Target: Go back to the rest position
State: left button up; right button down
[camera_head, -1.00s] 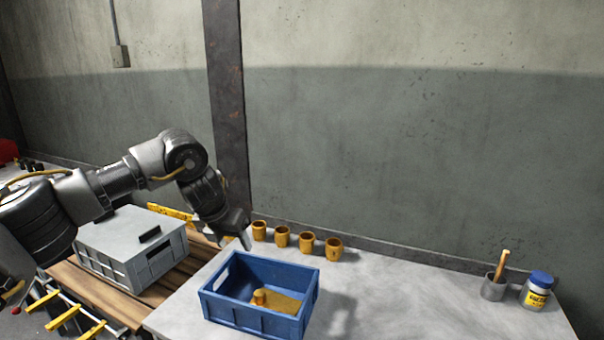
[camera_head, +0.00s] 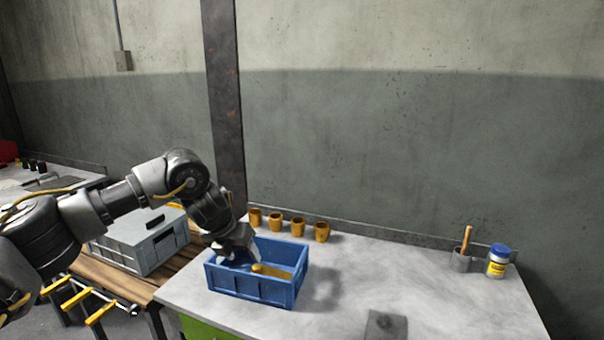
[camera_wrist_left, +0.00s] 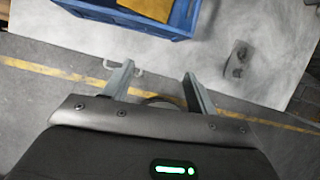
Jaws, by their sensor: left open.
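My left gripper (camera_head: 236,250) is in front of or over the left end of the blue crate (camera_head: 262,291) in the head view; the exact gap cannot be told. In the left wrist view the gripper (camera_wrist_left: 158,84) has its two fingers apart with nothing between them. The blue crate stands on the grey table and holds a yellow-orange part (camera_head: 270,270). The crate's edge also shows at the top of the left wrist view (camera_wrist_left: 150,27). My right gripper is in neither view.
Several orange cups (camera_head: 298,226) stand in a row along the wall. A grey lidded box (camera_head: 130,242) sits on a wooden bench at left. A pot with a brush (camera_head: 461,259) and a blue-lidded jar (camera_head: 497,262) stand at right. The table's middle (camera_head: 380,280) is mostly clear.

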pick_arm(q)
jog(key=s+d+f+n+t+h, duration=0.25)
jog(key=s+d+f+n, duration=0.25)
jog(key=s+d+f, duration=0.3)
jog(key=s+d+f+n+t+h, duration=0.1)
jog(key=s+d+f+n+h, duration=0.5)
jog(key=d, duration=0.5)
jog(key=s+a+f+n+g+y, duration=0.1)
jog(key=s+a+f+n+y, duration=0.35)
jog(key=s+a+n, duration=0.5)
jog(key=s+a+f+n+g+y, duration=0.25)
jog(key=s+a+f+n, duration=0.25)
jog(key=s+a+n, duration=0.4)
jog(key=s+a+f+n+y, duration=0.45)
jog(key=s+a+n, duration=0.25)
jog(key=s+a, duration=0.3)
notch_tip(320, 180, down, 32)
jog(key=s+a+r+g+b, duration=0.1)
jog(key=s+g+b, duration=0.1)
jog(key=b, duration=0.2)
jog(key=s+a+f+b, duration=0.1)
jog(key=s+a+f, duration=0.1)
jog(key=s+f, duration=0.6)
jog(key=s+a+f+g+b, duration=0.1)
jog(key=s+f, duration=0.6)
jog(key=f, duration=0.3)
jog(key=shift+s+a, duration=0.35)
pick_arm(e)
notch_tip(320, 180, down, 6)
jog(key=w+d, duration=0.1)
